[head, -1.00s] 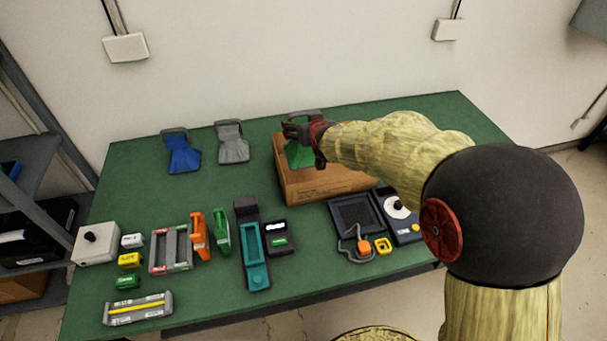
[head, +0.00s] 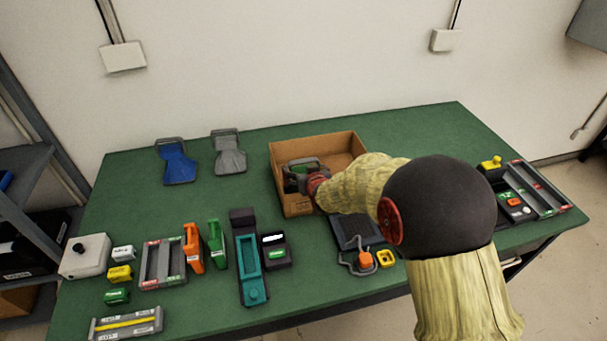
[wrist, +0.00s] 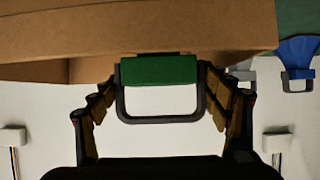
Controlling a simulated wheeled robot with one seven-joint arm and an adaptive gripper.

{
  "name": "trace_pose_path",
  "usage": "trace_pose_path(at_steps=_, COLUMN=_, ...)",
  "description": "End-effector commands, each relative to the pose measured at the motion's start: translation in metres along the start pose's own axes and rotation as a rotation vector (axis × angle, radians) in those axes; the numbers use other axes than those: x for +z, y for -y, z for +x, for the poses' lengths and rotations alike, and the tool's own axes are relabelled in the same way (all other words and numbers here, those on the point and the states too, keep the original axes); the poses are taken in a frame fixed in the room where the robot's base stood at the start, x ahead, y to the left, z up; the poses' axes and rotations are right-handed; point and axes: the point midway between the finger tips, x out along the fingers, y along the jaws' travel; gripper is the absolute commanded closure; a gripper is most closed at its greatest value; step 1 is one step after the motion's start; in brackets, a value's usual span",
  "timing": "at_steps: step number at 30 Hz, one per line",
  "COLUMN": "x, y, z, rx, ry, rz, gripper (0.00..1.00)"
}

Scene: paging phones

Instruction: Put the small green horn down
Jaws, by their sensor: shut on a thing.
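The small green horn (wrist: 160,70) has a grey loop handle, which sits between the fingers of my gripper (wrist: 160,98) in the wrist view. My gripper is shut on it. In the head view, my gripper (head: 301,176) is at the left part of the open cardboard box (head: 345,142), low at its opening. Only a little of the horn shows there, and my gripper and arm cover the rest. I cannot tell whether the horn touches the box floor.
A blue horn (head: 179,163) and a grey horn (head: 229,155) lie left of the box on the green table (head: 130,215). Handsets, trays and small blocks cover the front left. A dark pad (head: 352,230) lies in front of the box. The back right of the table is clear.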

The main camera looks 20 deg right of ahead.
Motion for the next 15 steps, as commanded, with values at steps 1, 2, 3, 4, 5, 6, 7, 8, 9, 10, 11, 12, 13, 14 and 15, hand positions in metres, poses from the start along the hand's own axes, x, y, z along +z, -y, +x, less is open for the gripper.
trace_pose_path(at_steps=1, x=0.0020, y=0.0000, z=0.0025, rx=0.000, ry=-0.004, rz=0.000, gripper=0.82)
trace_pose_path(at_steps=2, x=0.0025, y=0.0000, z=0.0028, rx=0.000, ry=-0.005, rz=0.000, gripper=0.82)
trace_pose_path(at_steps=3, x=0.0023, y=0.0000, z=0.0028, rx=0.000, ry=-0.005, rz=0.000, gripper=0.82)
trace_pose_path(at_steps=4, x=0.0018, y=0.0000, z=0.0025, rx=0.000, ry=-0.005, rz=0.000, gripper=0.82)
trace_pose_path(at_steps=5, x=0.0015, y=0.0000, z=0.0023, rx=0.000, ry=-0.005, rz=0.000, gripper=0.82)
trace_pose_path(at_steps=6, x=0.0013, y=0.0000, z=0.0022, rx=0.000, ry=-0.005, rz=0.000, gripper=0.82)
trace_pose_path(at_steps=7, x=0.0014, y=0.0000, z=0.0022, rx=0.000, ry=-0.005, rz=0.000, gripper=0.82)
trace_pose_path(at_steps=8, x=0.0014, y=0.0000, z=0.0022, rx=0.000, ry=-0.005, rz=0.000, gripper=0.82)
trace_pose_path(at_steps=9, x=0.0018, y=0.0000, z=0.0024, rx=0.000, ry=-0.005, rz=0.000, gripper=0.82)
trace_pose_path(at_steps=10, x=0.0025, y=0.0000, z=0.0027, rx=0.000, ry=-0.005, rz=0.000, gripper=0.82)
trace_pose_path(at_steps=11, x=0.0035, y=0.0000, z=0.0032, rx=0.000, ry=-0.005, rz=0.000, gripper=0.82)
trace_pose_path(at_steps=12, x=0.0049, y=0.0000, z=0.0039, rx=0.000, ry=-0.004, rz=0.000, gripper=0.82)
trace_pose_path(at_steps=13, x=0.0058, y=0.0000, z=0.0044, rx=0.000, ry=-0.004, rz=0.000, gripper=0.82)
trace_pose_path(at_steps=14, x=0.0066, y=0.0000, z=0.0040, rx=0.000, ry=-0.001, rz=0.000, gripper=0.22)
trace_pose_path(at_steps=15, x=0.0063, y=0.0000, z=0.0038, rx=0.000, ry=-0.001, rz=0.000, gripper=0.20)
